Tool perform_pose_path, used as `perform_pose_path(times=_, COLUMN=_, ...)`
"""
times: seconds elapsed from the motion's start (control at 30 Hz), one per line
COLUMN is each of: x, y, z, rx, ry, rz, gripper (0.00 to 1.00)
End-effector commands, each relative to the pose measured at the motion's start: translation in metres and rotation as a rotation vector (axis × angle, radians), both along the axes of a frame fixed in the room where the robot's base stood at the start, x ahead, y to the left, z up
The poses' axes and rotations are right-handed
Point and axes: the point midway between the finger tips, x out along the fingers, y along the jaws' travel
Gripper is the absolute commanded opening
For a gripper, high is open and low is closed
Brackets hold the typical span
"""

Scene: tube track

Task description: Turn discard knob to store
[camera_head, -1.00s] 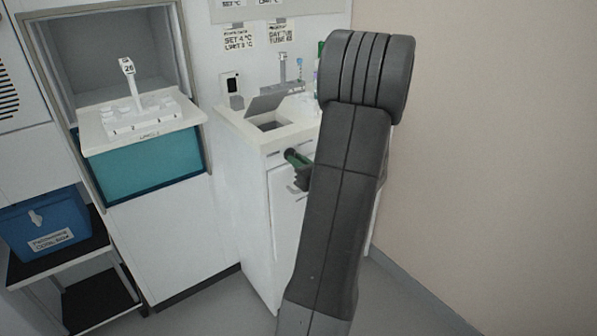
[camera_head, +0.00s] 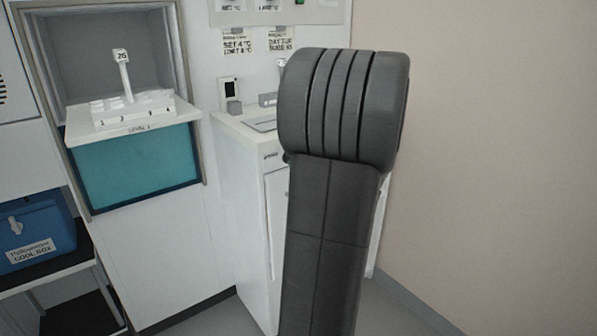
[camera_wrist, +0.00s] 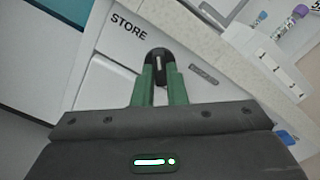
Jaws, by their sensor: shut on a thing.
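The knob (camera_wrist: 158,54) is black with a white line on it and sits on the white cabinet front in the wrist view. The word STORE (camera_wrist: 128,32) is printed to its upper left. The white line runs nearly up and down in the wrist picture. In the head view my arm hides the knob and the gripper.
In the head view the white cabinet (camera_head: 240,190) stands partly behind my arm. To the left, a white rack (camera_head: 130,108) stands on a pull-out shelf (camera_head: 85,130) above a teal panel. A blue cool box (camera_head: 35,235) is at lower left. A bare wall is at right.

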Motion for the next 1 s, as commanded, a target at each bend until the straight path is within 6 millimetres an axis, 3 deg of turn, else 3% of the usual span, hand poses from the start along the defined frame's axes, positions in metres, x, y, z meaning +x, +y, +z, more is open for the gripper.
perform_pose_path(times=0.6, x=-0.0001, y=-0.0001, z=-0.0004, rx=-0.035, ry=-0.024, rz=0.0, gripper=0.0)
perform_pose_path(times=0.63, x=-0.0001, y=-0.0001, z=-0.0004, rx=-0.035, ry=-0.024, rz=0.0, gripper=0.16)
perform_pose_path(times=0.73, x=-0.0001, y=-0.0001, z=-0.0004, rx=-0.035, ry=-0.024, rz=0.0, gripper=0.34)
perform_pose_path(times=1.0, x=-0.0003, y=-0.0004, z=-0.0002, rx=-0.034, ry=-0.023, rz=0.0, gripper=0.34)
